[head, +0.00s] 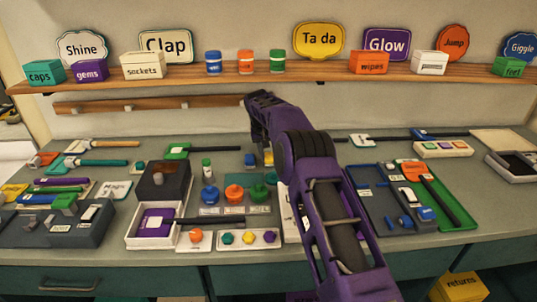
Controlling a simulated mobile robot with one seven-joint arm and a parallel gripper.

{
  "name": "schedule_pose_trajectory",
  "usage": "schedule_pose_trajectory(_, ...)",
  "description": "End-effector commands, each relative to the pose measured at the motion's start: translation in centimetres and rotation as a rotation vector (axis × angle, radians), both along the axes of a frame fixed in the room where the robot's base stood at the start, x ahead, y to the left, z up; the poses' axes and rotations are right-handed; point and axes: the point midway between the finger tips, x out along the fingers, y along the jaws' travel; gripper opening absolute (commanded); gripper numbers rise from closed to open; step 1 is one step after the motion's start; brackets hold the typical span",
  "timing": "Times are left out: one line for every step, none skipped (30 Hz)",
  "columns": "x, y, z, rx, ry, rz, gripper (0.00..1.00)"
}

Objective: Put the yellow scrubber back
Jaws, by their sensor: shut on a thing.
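My gripper (264,150) is over the middle of the bench, behind the row of colored knobs, pointing down. It is shut on a small yellow thing (268,158), which looks like the yellow scrubber and shows just below the fingers. The fingers are small and dark here, and my arm hides part of the area to the right. I cannot tell whether the yellow thing touches the bench.
Blue, orange and green knobs (234,194) stand in front of my gripper. A dark box (164,180) and a green-headed tool (178,152) lie to the left. Trays (385,200) lie to the right. A wooden peg rail (150,105) and a loaded shelf (200,78) are behind.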

Motion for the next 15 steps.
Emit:
schedule_pose_trajectory(0.00,0.00,0.02,0.000,0.000,0.000,0.00)
schedule_pose_trajectory(0.01,0.00,-0.01,0.000,0.000,0.000,0.00)
schedule_pose_trajectory(0.01,0.01,-0.10,0.000,0.000,0.000,0.00)
schedule_pose_trajectory(0.00,0.00,-0.21,0.000,0.000,0.000,0.00)
schedule_pose_trajectory(0.00,0.01,-0.23,0.000,0.000,0.000,0.43)
schedule_pose_trajectory(0.00,0.01,-0.17,0.000,0.000,0.000,0.50)
schedule_pose_trajectory(0.00,0.01,-0.17,0.000,0.000,0.000,0.55)
schedule_pose_trajectory(-0.01,0.02,-0.18,0.000,0.000,0.000,0.61)
schedule_pose_trajectory(-0.01,0.02,-0.18,0.000,0.000,0.000,0.68)
schedule_pose_trajectory(-0.01,0.03,-0.18,0.000,0.000,0.000,0.71)
schedule_pose_trajectory(-0.01,0.03,-0.18,0.000,0.000,0.000,0.71)
schedule_pose_trajectory(-0.01,0.02,-0.19,0.000,0.000,0.001,0.71)
schedule_pose_trajectory(-0.01,0.02,-0.19,0.000,0.000,0.001,0.71)
schedule_pose_trajectory(-0.01,0.03,-0.18,0.000,0.000,0.001,0.71)
schedule_pose_trajectory(-0.01,0.03,-0.18,0.000,0.000,0.001,0.71)
